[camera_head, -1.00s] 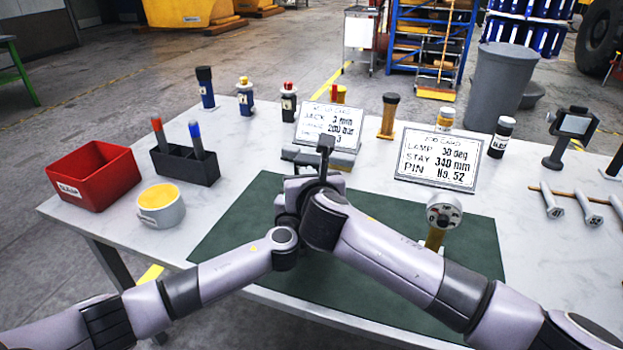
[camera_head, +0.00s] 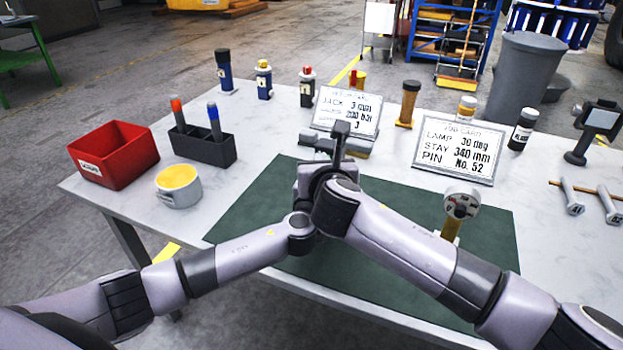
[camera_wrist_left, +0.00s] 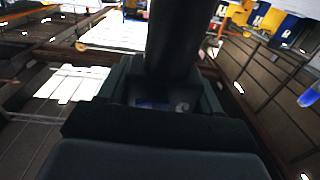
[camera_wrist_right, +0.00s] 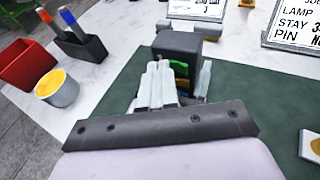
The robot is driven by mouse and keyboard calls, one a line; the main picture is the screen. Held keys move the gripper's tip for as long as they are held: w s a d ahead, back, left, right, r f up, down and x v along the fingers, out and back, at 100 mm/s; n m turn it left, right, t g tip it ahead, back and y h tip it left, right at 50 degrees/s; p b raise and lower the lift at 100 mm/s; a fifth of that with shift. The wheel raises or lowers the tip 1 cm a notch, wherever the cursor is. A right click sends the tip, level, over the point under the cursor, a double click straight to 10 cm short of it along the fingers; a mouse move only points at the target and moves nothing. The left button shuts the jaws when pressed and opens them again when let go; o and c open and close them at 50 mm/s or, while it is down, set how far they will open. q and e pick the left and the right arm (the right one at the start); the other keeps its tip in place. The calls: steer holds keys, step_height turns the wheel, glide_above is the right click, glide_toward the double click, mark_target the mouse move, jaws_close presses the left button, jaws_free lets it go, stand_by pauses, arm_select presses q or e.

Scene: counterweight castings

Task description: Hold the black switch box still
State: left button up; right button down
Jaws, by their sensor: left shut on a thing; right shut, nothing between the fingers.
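In the left wrist view a dark mass (camera_wrist_left: 172,45) fills the middle, too close and dark to make out. My right gripper (camera_wrist_right: 160,85) is shut and empty, just in front of the box; whether it touches the box I cannot tell. In the head view my two wrists meet over the green mat (camera_head: 270,215) and hide most of the box.
A red bin (camera_head: 115,155), a black pen holder (camera_head: 205,148) and a yellow-topped cup (camera_head: 178,186) stand left. Two cards, the job card (camera_head: 345,112) and the lamp card (camera_head: 458,150), stand behind. A round-headed gauge (camera_head: 461,206) stands on the mat's right.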

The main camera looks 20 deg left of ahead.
arm_select(q)
steer(key=shift+a+f, duration=0.15)
steer(key=shift+a, duration=0.1)
arm_select(e)
steer(key=s+d+r, duration=0.1)
steer(key=s+r, duration=0.2)
steer(key=s, duration=1)
steer(key=shift+r, duration=0.15)
arm_select(q)
steer(key=o, duration=1.5)
steer(key=shift+w, duration=0.1)
steer(key=shift+d, duration=0.1)
